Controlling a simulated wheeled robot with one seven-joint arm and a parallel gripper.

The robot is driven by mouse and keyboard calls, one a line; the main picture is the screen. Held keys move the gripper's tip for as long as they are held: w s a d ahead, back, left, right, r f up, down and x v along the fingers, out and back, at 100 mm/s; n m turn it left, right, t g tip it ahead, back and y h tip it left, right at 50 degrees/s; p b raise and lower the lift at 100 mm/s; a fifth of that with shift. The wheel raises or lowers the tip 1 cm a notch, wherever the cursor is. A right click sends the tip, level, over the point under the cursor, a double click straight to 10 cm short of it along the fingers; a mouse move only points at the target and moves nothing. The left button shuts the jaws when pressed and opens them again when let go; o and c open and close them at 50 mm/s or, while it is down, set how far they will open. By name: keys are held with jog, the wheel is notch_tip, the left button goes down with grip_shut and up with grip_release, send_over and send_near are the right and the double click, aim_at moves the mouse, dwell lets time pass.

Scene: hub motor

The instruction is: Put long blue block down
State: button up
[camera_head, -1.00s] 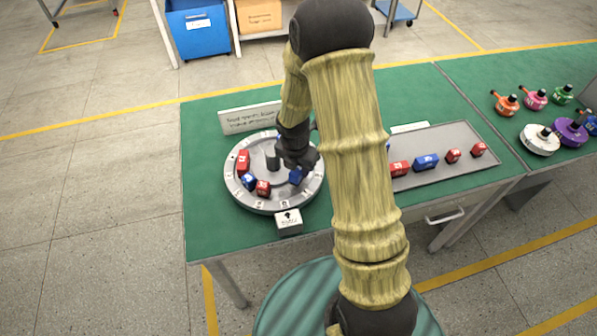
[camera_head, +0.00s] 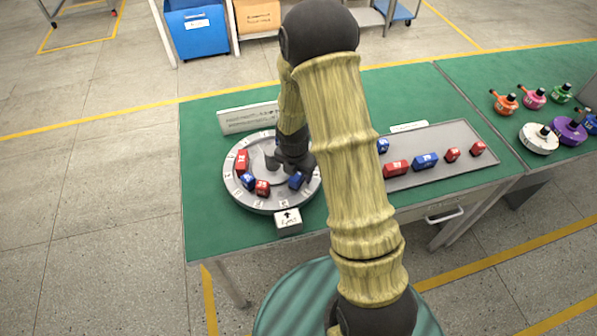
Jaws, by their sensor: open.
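The long blue block (camera_head: 297,180) sits on the right part of the round grey hub plate (camera_head: 262,204), on its numbered ring. My gripper (camera_head: 288,170) is at the block's upper left, over the plate, with its jaws open. The fingertips are dark and small, and I cannot tell whether they still touch the block. A red block (camera_head: 242,162), a small blue block (camera_head: 249,181) and a small red block (camera_head: 263,187) stand on the left and front of the ring.
A grey tray (camera_head: 450,138) to the right holds several red and blue blocks. A small arrow box (camera_head: 288,221) stands at the plate's front, and a sign (camera_head: 248,117) behind it. Colored knobbed parts (camera_head: 540,138) stand far right. The green table (camera_head: 210,230) is clear at front left.

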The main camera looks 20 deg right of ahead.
aim_at(296, 178)
notch_tip(296, 178, up, 12)
jog(key=s+a, duration=0.1)
jog(key=shift+s+p, duration=0.15)
jog(key=shift+p, duration=0.2)
jog(key=shift+a, duration=0.1)
dwell(0.3)
jog(key=s+r+m, duration=0.3)
jog(key=s+m, duration=0.3)
jog(key=m, duration=0.7)
jog(key=s+d+r+m+t+y, duration=0.1)
jog(key=s+r+m, duration=0.2)
jog(key=s+m, duration=0.4)
jog(key=m, duration=0.7)
jog(key=shift+d, duration=0.1)
dwell(0.4)
